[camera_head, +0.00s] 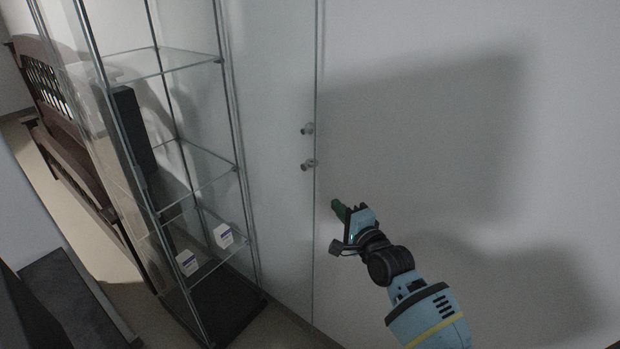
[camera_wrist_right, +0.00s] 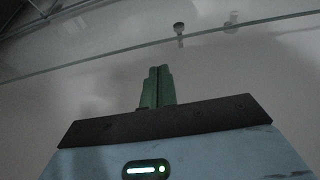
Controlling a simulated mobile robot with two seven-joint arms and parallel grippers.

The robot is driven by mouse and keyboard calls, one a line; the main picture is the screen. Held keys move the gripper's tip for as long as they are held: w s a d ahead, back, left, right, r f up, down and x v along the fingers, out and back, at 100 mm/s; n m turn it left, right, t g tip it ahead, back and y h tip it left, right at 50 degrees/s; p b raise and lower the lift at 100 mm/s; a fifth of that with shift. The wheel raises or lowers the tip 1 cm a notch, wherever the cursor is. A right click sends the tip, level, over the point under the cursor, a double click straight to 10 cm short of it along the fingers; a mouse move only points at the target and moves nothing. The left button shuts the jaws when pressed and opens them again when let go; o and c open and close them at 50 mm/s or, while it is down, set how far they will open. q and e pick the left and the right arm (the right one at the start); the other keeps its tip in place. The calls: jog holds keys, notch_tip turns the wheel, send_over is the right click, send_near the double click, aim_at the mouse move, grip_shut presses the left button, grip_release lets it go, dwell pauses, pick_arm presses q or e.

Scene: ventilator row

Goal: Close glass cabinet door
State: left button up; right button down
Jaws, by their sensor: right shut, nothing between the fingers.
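The glass cabinet (camera_head: 190,180) stands upright left of centre in the head view, with clear shelves and thin metal posts. Its glass door (camera_head: 275,230) stands open, swung out to the right of the cabinet frame. Two small round knobs (camera_head: 309,165) sit near its free edge. My right gripper (camera_head: 338,210) is shut and empty, just right of that edge and below the knobs; I cannot tell whether it touches the glass. In the right wrist view the green fingers (camera_wrist_right: 157,88) are together, below the glass edge and a dark knob (camera_wrist_right: 179,28). My left gripper is out of view.
Small white boxes (camera_head: 223,235) and a tall dark object (camera_head: 133,130) are in the cabinet. A brown wooden bed frame or bench (camera_head: 70,150) stands behind it at the left. A plain pale wall (camera_head: 430,130) fills the right side.

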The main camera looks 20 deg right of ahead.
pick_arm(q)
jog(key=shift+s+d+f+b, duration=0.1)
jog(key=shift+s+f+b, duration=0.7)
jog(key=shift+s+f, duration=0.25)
pick_arm(e)
jog(key=x, duration=0.9)
jog(key=shift+w+r, duration=0.25)
jog(key=shift+r, duration=0.05)
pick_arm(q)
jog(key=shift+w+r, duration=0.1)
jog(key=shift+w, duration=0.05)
pick_arm(e)
jog(key=shift+a, duration=0.1)
